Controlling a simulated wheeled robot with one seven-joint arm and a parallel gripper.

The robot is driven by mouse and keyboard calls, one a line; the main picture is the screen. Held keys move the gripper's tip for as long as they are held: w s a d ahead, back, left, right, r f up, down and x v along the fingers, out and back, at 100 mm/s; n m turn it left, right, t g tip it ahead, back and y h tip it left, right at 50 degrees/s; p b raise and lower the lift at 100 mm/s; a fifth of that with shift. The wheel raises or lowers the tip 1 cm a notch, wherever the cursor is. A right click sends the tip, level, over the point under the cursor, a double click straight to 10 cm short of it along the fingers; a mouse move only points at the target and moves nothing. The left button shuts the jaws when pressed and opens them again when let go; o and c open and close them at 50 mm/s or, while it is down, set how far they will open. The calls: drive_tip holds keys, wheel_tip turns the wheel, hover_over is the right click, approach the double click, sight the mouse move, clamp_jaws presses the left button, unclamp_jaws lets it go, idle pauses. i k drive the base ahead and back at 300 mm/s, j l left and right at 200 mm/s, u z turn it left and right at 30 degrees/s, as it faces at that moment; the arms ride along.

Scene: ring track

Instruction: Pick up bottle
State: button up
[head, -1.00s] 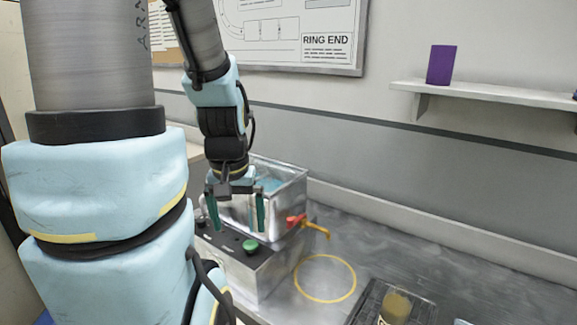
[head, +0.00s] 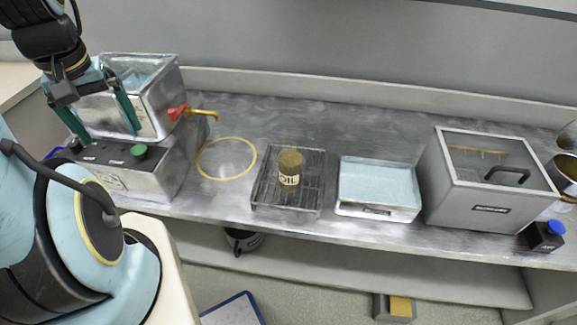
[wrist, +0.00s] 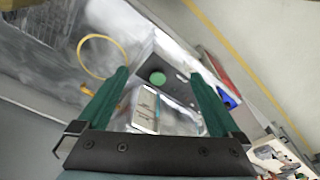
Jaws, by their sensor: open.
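The bottle (head: 290,170), brown with a pale label reading "OIL", stands upright on a dark wire rack (head: 262,193) in the middle of the bench in the head view. My gripper (head: 108,138) has green fingers and is open and empty. It hangs at the left, in front of the metal bath with the red-handled tap, well to the left of the bottle. In the wrist view my gripper (wrist: 160,85) shows its two fingers wide apart with nothing between them. The bottle is not seen in the wrist view.
The metal bath (head: 160,85) with its yellow tap (head: 203,113) sits on a control box (head: 130,185). A yellow ring (head: 253,160) marks clear bench. Right of the rack are a blue-filled tray (head: 375,212) and a lidded metal box (head: 470,205).

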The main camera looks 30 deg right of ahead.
sight(290, 159)
drive_tip(key=u, duration=0.95)
drive_tip(key=k+j+u, duration=0.1)
drive_tip(key=k+u, duration=0.15)
drive_tip(key=k, duration=1.1)
